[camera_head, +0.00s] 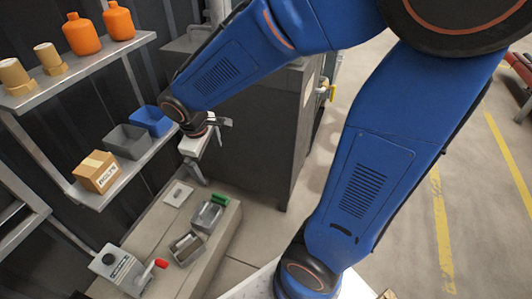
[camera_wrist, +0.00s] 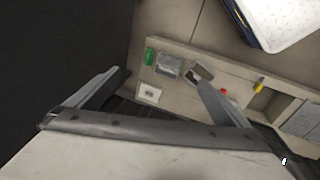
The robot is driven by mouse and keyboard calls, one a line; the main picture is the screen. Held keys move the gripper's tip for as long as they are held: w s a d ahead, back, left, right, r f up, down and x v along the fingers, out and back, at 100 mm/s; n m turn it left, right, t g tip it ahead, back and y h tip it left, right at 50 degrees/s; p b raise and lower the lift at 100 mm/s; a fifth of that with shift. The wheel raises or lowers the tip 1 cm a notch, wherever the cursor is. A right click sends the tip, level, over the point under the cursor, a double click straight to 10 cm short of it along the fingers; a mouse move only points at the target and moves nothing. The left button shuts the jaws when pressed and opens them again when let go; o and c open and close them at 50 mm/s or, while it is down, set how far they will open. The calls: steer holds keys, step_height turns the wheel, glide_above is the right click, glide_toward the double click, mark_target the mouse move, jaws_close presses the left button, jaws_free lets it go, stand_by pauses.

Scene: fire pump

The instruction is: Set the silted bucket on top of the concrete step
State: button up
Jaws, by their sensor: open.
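Two small grey metal containers stand on a long pale concrete ledge (camera_head: 222,236), which looks like the concrete step. The nearer container (camera_head: 186,247) has a brownish inside and may be the silted bucket. The other container (camera_head: 208,215) has a grey inside. In the wrist view the dark-filled container (camera_wrist: 203,71) is partly covered by one finger, and the grey one (camera_wrist: 168,66) shows between the fingers. My gripper (camera_head: 228,121) is above and beyond the ledge, beside the shelves. In the wrist view my gripper (camera_wrist: 160,78) has its fingers wide apart, with nothing held.
A green cylinder (camera_head: 220,199), a flat pale plate (camera_head: 178,194) and a grey box with a red handle (camera_head: 122,270) are on the ledge. Shelves hold a cardboard box (camera_head: 97,171), grey bin (camera_head: 127,141), blue bin (camera_head: 151,120) and orange jugs (camera_head: 82,35). A dark cabinet (camera_head: 262,135) stands behind.

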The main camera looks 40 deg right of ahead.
steer(key=s+d+r+m+t, duration=0.1)
steer(key=s+d+r+m, duration=0.3)
steer(key=s, duration=0.4)
steer(key=s+d+r+m+t+y, duration=0.1)
steer(key=s+d+r+m, duration=0.3)
steer(key=s, duration=0.5)
step_height(320, 180, up, 3)
steer(key=shift+d+f+t+y, duration=0.15)
steer(key=shift+d+t+y, duration=0.2)
steer(key=shift+d, duration=0.25)
